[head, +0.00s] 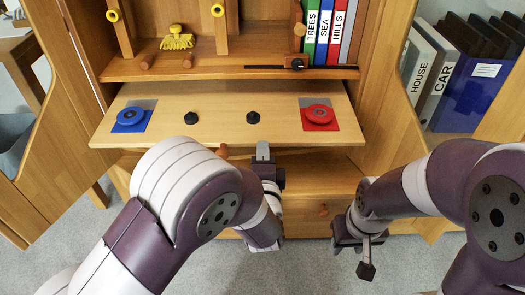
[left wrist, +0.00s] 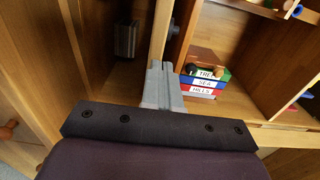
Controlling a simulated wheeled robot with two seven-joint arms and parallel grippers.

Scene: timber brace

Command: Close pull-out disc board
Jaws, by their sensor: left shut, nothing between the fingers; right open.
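The disc board (head: 222,133) is a light wooden panel that sticks out from the cabinet in the head view. It carries a blue disc (head: 131,116) on the left, a red disc (head: 318,115) on the right and two black knobs (head: 191,118) (head: 252,118) between them. My left gripper (head: 263,150) is shut and empty, with its tip at the board's front edge, right of centre; I cannot tell whether it touches. Its closed fingers (left wrist: 162,85) also show in the left wrist view. My right gripper (head: 364,252) is open and empty, lower right, apart from the board.
A drawer (head: 305,216) with a wooden knob is below. Grey floor lies in front.

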